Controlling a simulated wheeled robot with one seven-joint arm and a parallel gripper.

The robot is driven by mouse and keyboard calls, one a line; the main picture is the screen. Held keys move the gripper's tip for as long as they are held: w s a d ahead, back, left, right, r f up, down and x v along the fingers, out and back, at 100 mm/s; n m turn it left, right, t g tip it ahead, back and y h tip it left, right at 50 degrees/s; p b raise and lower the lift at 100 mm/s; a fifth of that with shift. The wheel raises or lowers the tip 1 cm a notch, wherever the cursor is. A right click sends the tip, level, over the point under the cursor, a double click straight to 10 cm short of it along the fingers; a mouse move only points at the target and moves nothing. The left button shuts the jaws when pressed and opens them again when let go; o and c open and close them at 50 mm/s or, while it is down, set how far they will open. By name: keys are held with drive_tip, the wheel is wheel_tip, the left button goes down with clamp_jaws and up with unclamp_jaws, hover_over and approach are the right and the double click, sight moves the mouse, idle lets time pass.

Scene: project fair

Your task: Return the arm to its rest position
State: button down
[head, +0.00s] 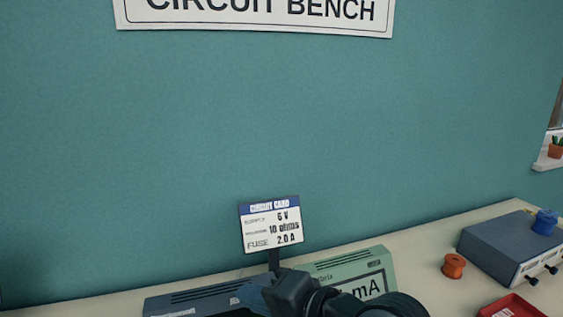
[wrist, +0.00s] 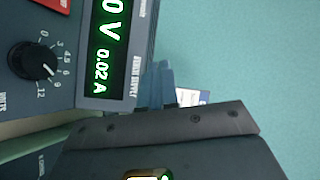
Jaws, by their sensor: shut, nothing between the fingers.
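My gripper (wrist: 162,86) shows in the wrist view as narrow blue fingers beyond a dark plate, closed together and holding nothing. They are close to the right edge of a dark grey bench supply (wrist: 66,92) in that picture. Whether they touch it is not clear. In the head view my dark arm reaches in at the bottom middle, in front of the bench, and partly covers the instruments there.
The bench (head: 428,253) runs along a teal wall. A circuit card sign (head: 270,225) stands behind a green meter (head: 345,265). An orange spool (head: 454,266), a blue-grey box (head: 500,245) and a red tray (head: 512,308) are at right. The space above is clear.

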drive_tip(key=s+d+f+t+h, duration=0.2)
drive_tip(key=s+d+f, duration=0.1)
drive_tip(key=s, duration=0.3)
drive_tip(key=s+d+f+m+t+h, duration=0.1)
drive_tip(key=s+d+f+t+h, duration=0.1)
drive_tip(key=s+d, duration=0.3)
drive_tip(key=s+d+f+m+t+h, duration=0.1)
drive_tip(key=s+d+f+h, duration=0.3)
drive_tip(key=s, duration=0.4)
drive_tip(key=shift+s+d+f+t, duration=0.25)
drive_tip(key=shift+d+f+t, duration=0.35)
drive_tip(key=shift+t, duration=0.2)
drive_tip(key=s+d+h, duration=0.1)
drive_tip(key=s+d, duration=0.1)
drive_tip(key=s, duration=0.1)
drive_tip(key=s+d+n, duration=0.1)
drive_tip(key=s+d, duration=0.1)
drive_tip(key=s, duration=0.1)
drive_tip(key=s+d+n+h, duration=0.1)
drive_tip(key=s+d, duration=0.1)
drive_tip(key=s, duration=0.1)
drive_tip(key=shift+d+h, duration=0.1)
drive_tip(key=shift+h, duration=0.2)
drive_tip(key=s+d+r+n, duration=0.4)
drive_tip(key=s+d+n, duration=0.2)
drive_tip(key=s, duration=0.3)
drive_tip(key=shift+r+h, duration=0.25)
drive_tip(key=shift+h, duration=0.15)
drive_tip(key=shift+s+d, duration=0.1)
